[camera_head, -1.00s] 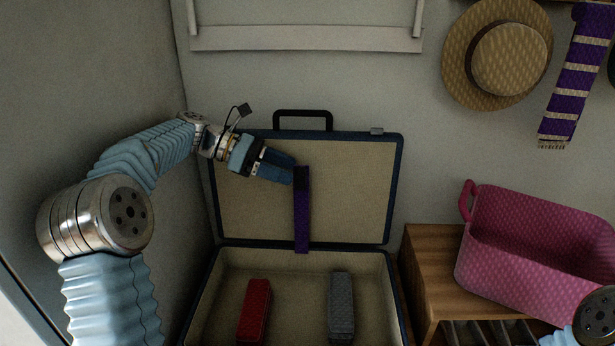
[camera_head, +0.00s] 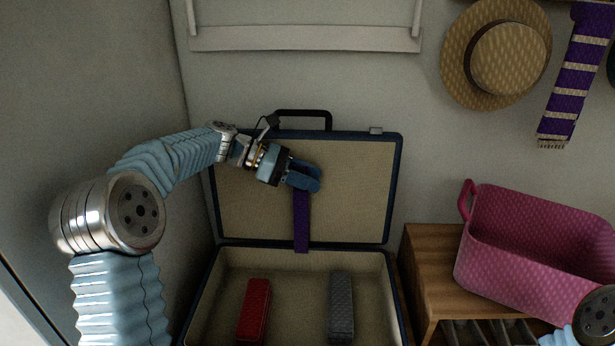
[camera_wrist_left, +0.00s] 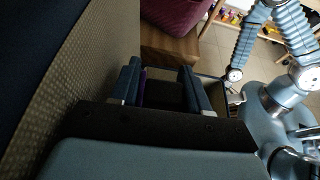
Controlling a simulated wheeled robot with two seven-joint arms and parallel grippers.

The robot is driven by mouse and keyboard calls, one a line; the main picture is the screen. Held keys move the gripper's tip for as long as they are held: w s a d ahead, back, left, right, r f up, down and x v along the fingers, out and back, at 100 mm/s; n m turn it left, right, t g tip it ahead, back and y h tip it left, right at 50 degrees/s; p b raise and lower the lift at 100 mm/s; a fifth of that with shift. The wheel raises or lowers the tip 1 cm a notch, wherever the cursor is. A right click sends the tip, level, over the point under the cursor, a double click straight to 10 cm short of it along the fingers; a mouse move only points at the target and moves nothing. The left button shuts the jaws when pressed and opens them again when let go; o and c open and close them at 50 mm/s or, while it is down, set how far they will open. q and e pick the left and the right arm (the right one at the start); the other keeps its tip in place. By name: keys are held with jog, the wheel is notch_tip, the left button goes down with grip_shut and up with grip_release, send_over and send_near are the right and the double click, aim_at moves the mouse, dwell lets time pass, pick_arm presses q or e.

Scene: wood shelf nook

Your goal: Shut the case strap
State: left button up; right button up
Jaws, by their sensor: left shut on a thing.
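The case stands open, its beige-lined lid (camera_head: 352,185) leaning upright at the wall and its base (camera_head: 300,263) in front. The purple case strap (camera_head: 301,222) hangs down the middle of the lid to the hinge side. My left gripper (camera_head: 312,179) is shut on the strap's upper end and hides it, in front of the lid. In the left wrist view a sliver of purple strap (camera_wrist_left: 142,88) and a dark part show between the fingers (camera_wrist_left: 163,88). My right gripper is not seen; only a joint of my right arm shows at the lower right.
A red box (camera_head: 255,310) and a grey box (camera_head: 341,305) lie in the case base. A pink basket (camera_head: 530,245) stands on a wooden bench (camera_head: 432,262) at right. A straw hat (camera_head: 497,55) and a striped scarf (camera_head: 573,80) hang above.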

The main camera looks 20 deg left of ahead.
pick_arm(q)
grip_shut()
jog(key=s+d+f+m+t+b, duration=0.1)
jog(key=s+d+f+m+b, duration=0.1)
jog(key=s+b, duration=0.4)
jog(key=s+d+f+m+t+b, duration=0.1)
jog(key=s+f+m+t+b, duration=0.1)
jog(key=s+b, duration=0.5)
jog(key=f+b, duration=0.1)
jog(key=b, duration=0.2)
jog(key=shift+s+d+m+y, duration=0.2)
jog(key=shift+d+m+y, duration=0.2)
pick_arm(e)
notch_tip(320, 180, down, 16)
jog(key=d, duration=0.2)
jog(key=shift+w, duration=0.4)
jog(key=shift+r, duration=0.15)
pick_arm(q)
jog(key=o, duration=0.9)
grip_release()
jog(key=shift+a, duration=0.1)
jog(key=p+v, duration=0.1)
jog(key=v, duration=0.6)
jog(key=shift+s+a, duration=0.15)
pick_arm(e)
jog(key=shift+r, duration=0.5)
